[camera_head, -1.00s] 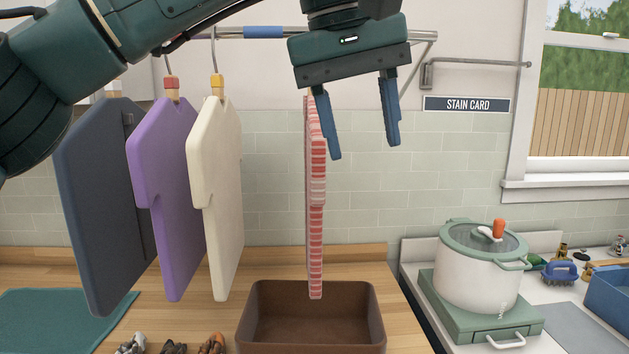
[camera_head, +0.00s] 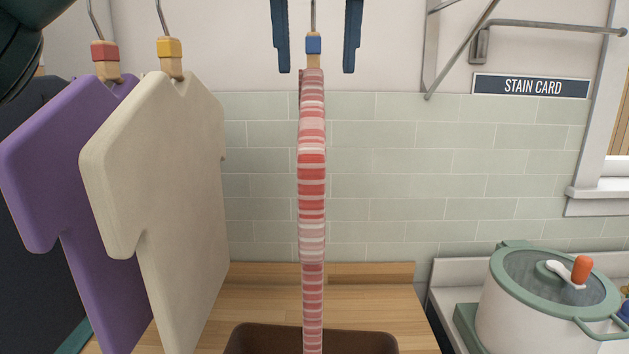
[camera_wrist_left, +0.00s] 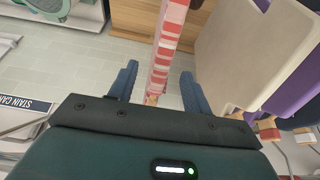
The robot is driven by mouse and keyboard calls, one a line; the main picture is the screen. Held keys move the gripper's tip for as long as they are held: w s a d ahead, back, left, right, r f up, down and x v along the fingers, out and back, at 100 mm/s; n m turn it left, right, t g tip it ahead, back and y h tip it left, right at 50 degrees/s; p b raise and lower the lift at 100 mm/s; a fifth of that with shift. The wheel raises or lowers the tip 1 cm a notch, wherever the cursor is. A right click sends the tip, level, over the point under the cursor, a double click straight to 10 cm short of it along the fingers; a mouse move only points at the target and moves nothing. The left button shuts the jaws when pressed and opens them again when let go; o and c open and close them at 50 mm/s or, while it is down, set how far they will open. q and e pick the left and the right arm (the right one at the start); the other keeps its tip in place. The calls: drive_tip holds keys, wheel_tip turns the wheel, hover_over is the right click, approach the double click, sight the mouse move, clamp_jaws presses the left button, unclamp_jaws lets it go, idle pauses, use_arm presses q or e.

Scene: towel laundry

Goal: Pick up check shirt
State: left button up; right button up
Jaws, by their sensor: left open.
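The check shirt (camera_head: 312,205), striped red, pink and white, hangs edge-on in the middle of the head view. Its hanger has a blue clip block (camera_head: 314,44) on a wooden neck. My left gripper (camera_head: 317,65) is open, with one dark blue finger on each side of the hanger block, apart from it. In the left wrist view the shirt (camera_wrist_left: 168,45) runs between the open fingers (camera_wrist_left: 160,85). The gripper body is cut off above the head view. My right gripper is not in view.
A cream shirt (camera_head: 165,170) and a purple shirt (camera_head: 70,170) hang close on the left, with a dark one behind. A brown bin (camera_head: 260,338) stands below the check shirt. A pot (camera_head: 545,310) is at lower right. A wall bracket (camera_head: 480,45) is at upper right.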

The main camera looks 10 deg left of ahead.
sight(317, 89)
use_arm(q)
drive_tip(key=x, duration=0.3)
drive_tip(key=shift+w+f, duration=0.25)
drive_tip(key=shift+f, duration=0.05)
drive_tip(key=x, duration=0.5)
drive_tip(key=shift+a+f, duration=0.15)
drive_tip(key=shift+a, duration=0.1)
drive_tip(key=shift+c, duration=0.2)
clamp_jaws()
